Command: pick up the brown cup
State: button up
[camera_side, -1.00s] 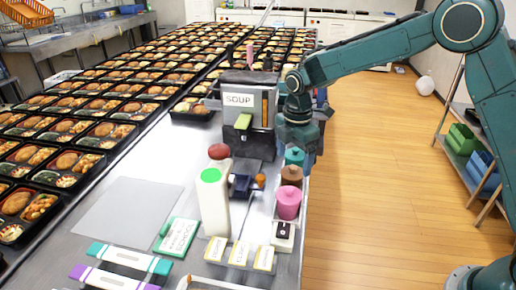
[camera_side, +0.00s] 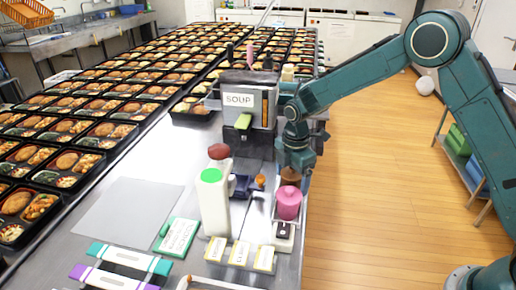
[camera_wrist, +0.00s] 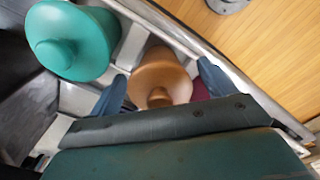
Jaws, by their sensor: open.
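The brown cup (camera_side: 290,176) stands at the table's right edge in the side view, its upper part partly covered by my gripper (camera_side: 296,167). In the wrist view the brown cup (camera_wrist: 163,72) with its round knob sits between the two blue fingers of my gripper (camera_wrist: 160,86). The fingers are open, one on each side of the cup. I cannot tell whether either finger touches it.
A teal cup (camera_wrist: 72,42) is close beside the brown one in the wrist view. A pink cup (camera_side: 288,204) stands just in front in the side view. A soup machine (camera_side: 246,110) is behind, and a white bottle with a green cap (camera_side: 213,205) is to the left.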

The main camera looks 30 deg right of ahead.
jog(key=shift+f, duration=0.35)
jog(key=c, duration=1.1)
jog(key=shift+r, duration=0.15)
notch_tip(320, 180, up, 20)
jog(key=shift+f, duration=0.1)
dwell(0.6)
